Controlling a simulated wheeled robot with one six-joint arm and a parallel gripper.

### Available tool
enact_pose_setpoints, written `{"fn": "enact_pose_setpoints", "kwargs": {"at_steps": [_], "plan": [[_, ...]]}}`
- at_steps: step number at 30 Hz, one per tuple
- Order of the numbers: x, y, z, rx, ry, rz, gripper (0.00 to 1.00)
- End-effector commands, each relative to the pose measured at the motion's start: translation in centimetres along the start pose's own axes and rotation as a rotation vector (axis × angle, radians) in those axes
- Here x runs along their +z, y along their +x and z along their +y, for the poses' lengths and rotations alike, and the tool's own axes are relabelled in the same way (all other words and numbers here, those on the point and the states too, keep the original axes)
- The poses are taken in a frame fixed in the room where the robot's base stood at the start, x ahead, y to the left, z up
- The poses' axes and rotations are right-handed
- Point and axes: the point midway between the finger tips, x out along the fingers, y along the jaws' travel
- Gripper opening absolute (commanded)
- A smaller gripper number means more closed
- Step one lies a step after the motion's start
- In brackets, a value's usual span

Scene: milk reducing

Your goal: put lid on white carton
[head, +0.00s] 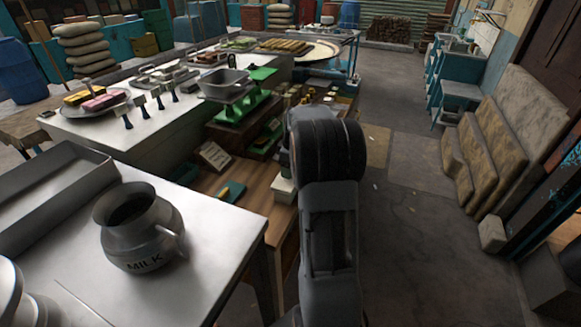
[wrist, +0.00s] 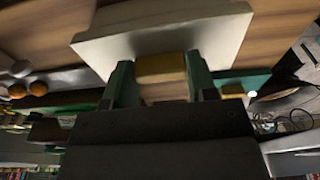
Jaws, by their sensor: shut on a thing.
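In the wrist view my gripper (wrist: 160,66) has its two green fingers shut on a yellow-brown block (wrist: 162,78). A flat white slab (wrist: 160,32) lies just beyond the fingertips, against the block. I cannot tell whether the block is the slab's handle, or whether the slab is the lid or part of the white carton. In the head view a small white box-like thing (head: 284,190) shows at the left of my arm, by the wooden table's edge. My arm hides the gripper and most of that spot.
A metal milk jug (head: 140,235) stands on the steel table (head: 200,285) at the front left. Stone slabs (head: 490,150) lean at the right. The floor (head: 420,240) between is mostly clear.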

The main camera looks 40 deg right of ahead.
Motion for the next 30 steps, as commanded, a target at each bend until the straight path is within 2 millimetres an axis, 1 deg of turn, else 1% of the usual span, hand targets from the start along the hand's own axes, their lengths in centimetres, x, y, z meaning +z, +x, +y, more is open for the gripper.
{"fn": "enact_pose_setpoints", "kwargs": {"at_steps": [1, 16, 17, 30], "plan": [[0.1, 0.3, -0.11, -0.006, 0.0, -0.004, 0.3], [0.22, 0.84, -0.23, -0.01, 0.0, -0.006, 0.31], [0.23, 0.88, -0.24, -0.01, 0.0, -0.006, 0.27], [0.28, 1.05, -0.31, -0.014, 0.0, -0.008, 0.27]]}}
